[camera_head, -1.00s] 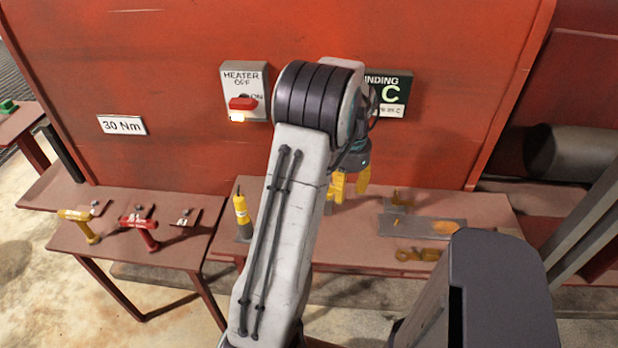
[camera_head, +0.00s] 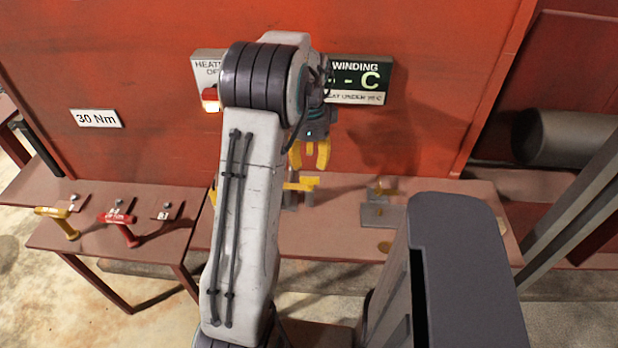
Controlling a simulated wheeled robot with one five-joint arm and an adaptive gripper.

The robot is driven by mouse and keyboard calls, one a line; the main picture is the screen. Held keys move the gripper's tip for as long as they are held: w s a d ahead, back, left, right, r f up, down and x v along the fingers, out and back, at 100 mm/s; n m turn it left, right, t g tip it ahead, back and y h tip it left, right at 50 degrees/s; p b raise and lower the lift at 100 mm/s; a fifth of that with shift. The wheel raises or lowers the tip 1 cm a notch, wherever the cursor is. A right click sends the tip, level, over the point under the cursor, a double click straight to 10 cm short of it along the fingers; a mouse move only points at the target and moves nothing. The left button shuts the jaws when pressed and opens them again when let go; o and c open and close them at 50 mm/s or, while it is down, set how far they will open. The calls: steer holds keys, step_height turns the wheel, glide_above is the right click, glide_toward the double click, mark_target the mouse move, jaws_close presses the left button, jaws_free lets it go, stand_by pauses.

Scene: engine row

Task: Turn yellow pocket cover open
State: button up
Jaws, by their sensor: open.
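My gripper (camera_head: 309,165) has yellow fingers that are spread and empty. It hangs in front of the red panel, above the bench. A yellow bar-like piece (camera_head: 304,184) sits on grey posts just below and partly behind the fingers, its left part hidden by my arm. I cannot tell which of these yellow pieces is the pocket cover. No contact between the fingers and either piece is clear.
The red panel (camera_head: 150,60) rises behind the bench, with a winding display (camera_head: 360,80), a partly hidden heater switch (camera_head: 210,98) and a 30 Nm label (camera_head: 99,118). Yellow (camera_head: 62,220) and red (camera_head: 121,226) tools lie on the left table. Grey struts stand at right.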

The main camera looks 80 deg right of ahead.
mark_target(309, 178)
steer(key=shift+f+m, duration=0.3)
steer(key=shift+f, duration=3.35)
steer(key=shift+c, duration=0.3)
jaws_close()
